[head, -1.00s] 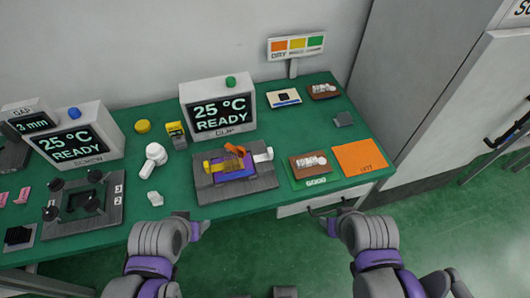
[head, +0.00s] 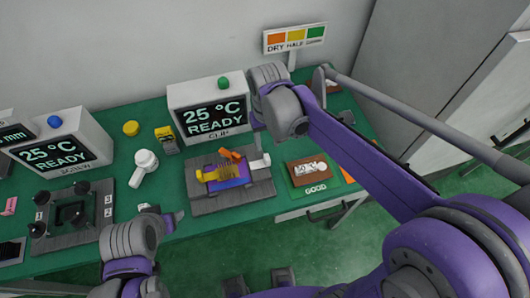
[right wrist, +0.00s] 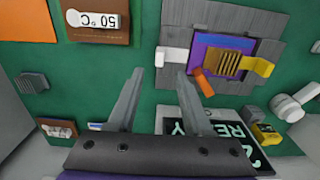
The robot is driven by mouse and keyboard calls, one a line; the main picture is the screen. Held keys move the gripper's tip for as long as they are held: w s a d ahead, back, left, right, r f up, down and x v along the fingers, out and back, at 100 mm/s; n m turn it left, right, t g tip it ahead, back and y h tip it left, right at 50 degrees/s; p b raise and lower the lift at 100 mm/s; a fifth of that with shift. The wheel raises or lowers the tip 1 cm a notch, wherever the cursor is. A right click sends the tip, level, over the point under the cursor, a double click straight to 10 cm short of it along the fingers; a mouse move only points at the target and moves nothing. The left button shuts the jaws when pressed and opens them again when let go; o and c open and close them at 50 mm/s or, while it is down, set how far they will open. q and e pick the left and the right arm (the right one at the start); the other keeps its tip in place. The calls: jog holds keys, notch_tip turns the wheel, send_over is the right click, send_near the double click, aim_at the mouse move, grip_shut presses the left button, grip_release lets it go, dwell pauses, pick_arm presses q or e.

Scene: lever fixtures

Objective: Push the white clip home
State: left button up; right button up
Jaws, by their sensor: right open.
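The white clip (head: 260,162) sits at the right edge of the grey fixture plate (head: 206,207), beside a purple-blue board (head: 227,182). An orange lever (head: 230,154) stands over the board's back edge, and a yellow clip (head: 208,175) is at its left. In the right wrist view the white clip (right wrist: 172,57) lies just beyond my right gripper (right wrist: 160,76), whose fingers are spread apart and empty. In the head view my right gripper (head: 258,140) hangs above the fixture's back right, partly hidden by its wrist. My left gripper (head: 174,220) is at the table's front edge; its jaw gap is unclear.
The CLIP display (head: 211,112) stands close behind the fixture. A white knobbed tool (head: 143,167) lies to the left. The green GOOD mat (head: 316,189) with a brown card is to the right.

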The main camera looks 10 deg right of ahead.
aim_at(267, 157)
notch_tip(267, 157, down, 8)
jog(key=shift+w+r+b, duration=0.1)
jog(key=shift+b, duration=0.2)
jog(key=shift+c, duration=0.3)
grip_shut()
dwell(1.0)
